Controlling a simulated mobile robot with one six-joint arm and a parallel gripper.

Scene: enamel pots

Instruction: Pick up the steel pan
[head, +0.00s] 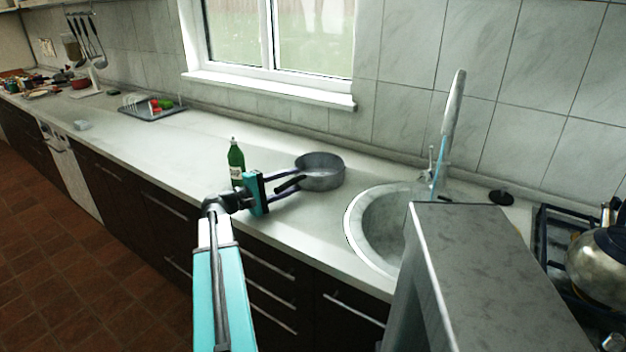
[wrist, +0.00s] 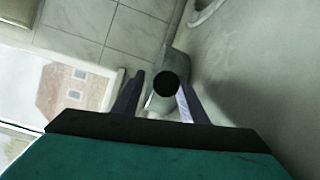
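The steel pan (head: 322,172) stands on the counter between the green bottle and the sink. Its dark handle (head: 289,184) points left toward my gripper (head: 287,179). My gripper is open, with its fingers reaching toward the pan. In the wrist view the handle's round black end (wrist: 165,83) appears between the two spread fingers of my gripper (wrist: 161,84). I see no clear contact between the fingers and the handle. Part of the grey pan body (wrist: 178,60) shows behind the handle end.
A green bottle (head: 236,164) stands close behind my gripper. The round sink (head: 352,222) is to the pan's right, with a tap (head: 443,165). A dish rack (head: 152,107) is farther left. A kettle (head: 600,262) sits on the stove at right. The counter left of the bottle is mostly clear.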

